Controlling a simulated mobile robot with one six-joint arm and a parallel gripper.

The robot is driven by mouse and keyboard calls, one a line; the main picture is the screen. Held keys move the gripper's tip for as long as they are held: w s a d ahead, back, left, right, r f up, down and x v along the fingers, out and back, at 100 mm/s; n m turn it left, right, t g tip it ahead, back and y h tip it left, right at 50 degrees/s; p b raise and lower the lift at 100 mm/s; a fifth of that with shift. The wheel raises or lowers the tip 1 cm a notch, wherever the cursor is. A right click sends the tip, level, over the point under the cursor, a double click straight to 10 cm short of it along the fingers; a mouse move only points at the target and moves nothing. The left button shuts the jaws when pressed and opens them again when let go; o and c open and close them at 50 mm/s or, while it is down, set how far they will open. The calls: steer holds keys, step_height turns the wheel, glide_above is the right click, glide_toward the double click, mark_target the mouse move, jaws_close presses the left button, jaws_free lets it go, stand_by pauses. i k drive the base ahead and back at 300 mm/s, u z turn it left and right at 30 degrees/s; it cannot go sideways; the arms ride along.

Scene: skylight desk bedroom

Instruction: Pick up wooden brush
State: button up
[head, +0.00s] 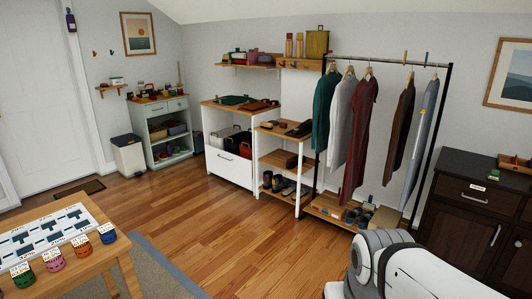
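I cannot make out a wooden brush for certain in the head view. Several small items too small to name lie on the shelves and on the clothes rack base (325,213), and a brush among them could not be told apart at this size. My gripper is out of the picture. Only a white and grey part of my own arm shows at the lower right, in front of the rack and the dark cabinet.
A wooden table (80,256) with a patterned board and several coloured pots is at the lower left. A white shelf unit (231,170), a green-grey cabinet (161,113) and a dark cabinet (463,212) line the walls. A white bin (129,158) stands near the door. The middle floor is clear.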

mark_target(266, 125)
steer(key=i, duration=3.15)
steer(key=u, duration=0.2)
